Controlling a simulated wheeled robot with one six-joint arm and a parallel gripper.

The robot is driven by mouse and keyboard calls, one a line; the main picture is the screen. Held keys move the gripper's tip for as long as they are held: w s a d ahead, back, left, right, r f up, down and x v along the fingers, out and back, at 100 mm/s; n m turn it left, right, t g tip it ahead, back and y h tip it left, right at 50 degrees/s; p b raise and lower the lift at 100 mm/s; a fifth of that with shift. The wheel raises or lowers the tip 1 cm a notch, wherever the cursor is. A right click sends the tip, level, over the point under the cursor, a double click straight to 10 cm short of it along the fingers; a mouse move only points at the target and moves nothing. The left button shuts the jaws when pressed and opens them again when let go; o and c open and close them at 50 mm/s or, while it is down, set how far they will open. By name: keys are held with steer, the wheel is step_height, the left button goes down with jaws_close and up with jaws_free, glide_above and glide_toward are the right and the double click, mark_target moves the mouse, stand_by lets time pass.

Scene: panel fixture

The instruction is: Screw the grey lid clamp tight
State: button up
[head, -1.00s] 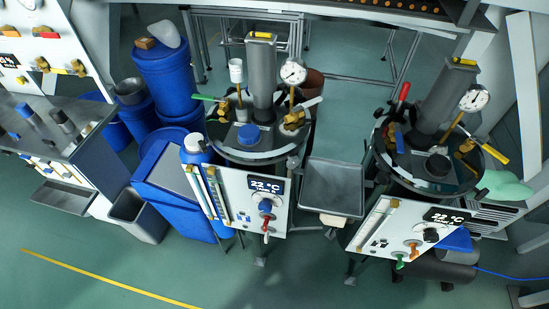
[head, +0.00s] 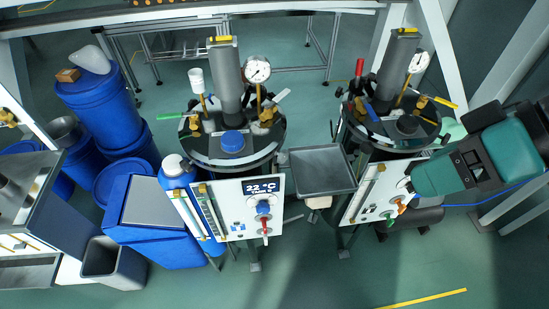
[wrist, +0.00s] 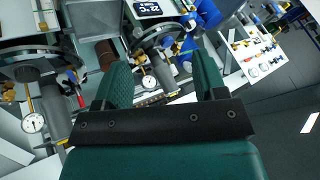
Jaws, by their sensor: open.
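In the head view a dark grey round cap (head: 407,125) sits on the lid of the right vessel (head: 385,140). I cannot tell for certain whether it is the grey lid clamp. The left vessel (head: 215,160) has a blue cap (head: 232,141) on its lid. My green arm reaches in at the right edge, in front of the right vessel's panel. My gripper (wrist: 160,78) shows in the wrist view with its two green fingers apart and nothing between them. Vessels and gauges lie beyond the fingers, with a clear gap.
A grey tray (head: 322,170) stands between the vessels. Gauges (head: 257,70), coloured levers and grey columns rise from the lids. Blue drums (head: 100,105) and a grey bin (head: 112,262) stand at the left. The floor in front is free.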

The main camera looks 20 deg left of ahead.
steer(key=w+a+f+n+y, duration=0.35)
steer(key=w+a+f, duration=0.3)
steer(key=f, duration=0.25)
steer(key=t+y+b, duration=0.1)
steer(key=t+y, duration=0.2)
steer(key=t, duration=0.1)
glide_toward(285, 157)
steer(key=shift+h, duration=0.25)
steer(key=p+x, duration=0.4)
steer(key=x, duration=0.6)
steer(key=shift+r, duration=0.1)
steer(key=c, duration=0.9)
